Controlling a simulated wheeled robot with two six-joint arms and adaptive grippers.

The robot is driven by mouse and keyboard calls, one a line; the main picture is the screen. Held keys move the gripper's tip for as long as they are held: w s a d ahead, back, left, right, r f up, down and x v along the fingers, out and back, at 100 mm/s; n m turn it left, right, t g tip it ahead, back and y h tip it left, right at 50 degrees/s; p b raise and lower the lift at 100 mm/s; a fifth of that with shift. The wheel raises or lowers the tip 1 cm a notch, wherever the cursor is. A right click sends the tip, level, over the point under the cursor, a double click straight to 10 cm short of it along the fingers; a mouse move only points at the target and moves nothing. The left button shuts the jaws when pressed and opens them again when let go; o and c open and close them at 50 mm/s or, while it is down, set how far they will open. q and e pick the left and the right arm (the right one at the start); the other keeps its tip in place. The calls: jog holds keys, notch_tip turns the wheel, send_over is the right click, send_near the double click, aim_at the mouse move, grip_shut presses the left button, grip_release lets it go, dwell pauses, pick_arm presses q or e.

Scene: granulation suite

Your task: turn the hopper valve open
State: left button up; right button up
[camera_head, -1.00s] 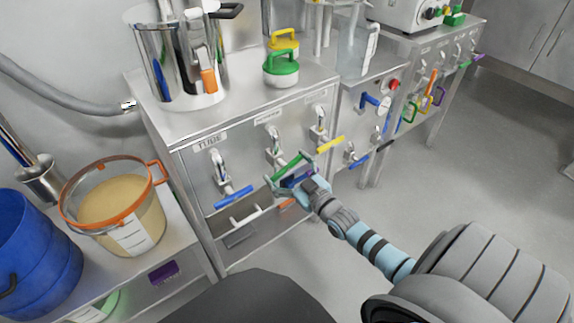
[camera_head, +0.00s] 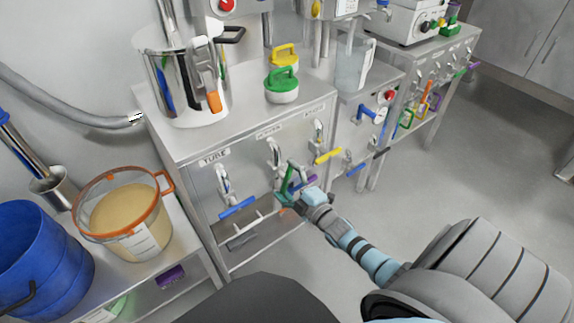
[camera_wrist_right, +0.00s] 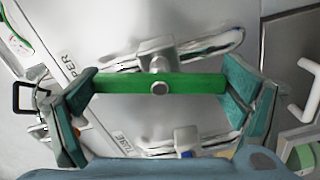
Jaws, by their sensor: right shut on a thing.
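The hopper valve has a green bar handle (camera_head: 287,180) on the front panel of the steel cabinet, under a small label. In the right wrist view the green handle (camera_wrist_right: 155,84) spans crosswise between the two finger pads, its middle bolted to the valve stem. My right gripper (camera_head: 290,189) is shut on this handle, with one finger at each end of the bar, as its wrist view shows (camera_wrist_right: 160,92). In the head view the fingers partly cover the handle. It stands steeply slanted there. My left gripper is not in view.
The blue tube valve handle (camera_head: 237,207) sits left of the green one, and a yellow handle (camera_head: 328,156) sits to its right. A steel pot (camera_head: 180,75) and green-lidded container (camera_head: 282,85) stand on the cabinet. An orange-rimmed tub (camera_head: 125,218) is at left. Floor at right is clear.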

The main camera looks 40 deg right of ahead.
jog(key=shift+n+p, duration=0.35)
jog(key=shift+n, duration=1.35)
jog(key=o, duration=0.9)
jog(key=shift+s, duration=0.15)
jog(key=s, duration=1.1)
jog(key=shift+s+a, duration=0.15)
jog(key=shift+s, duration=0.25)
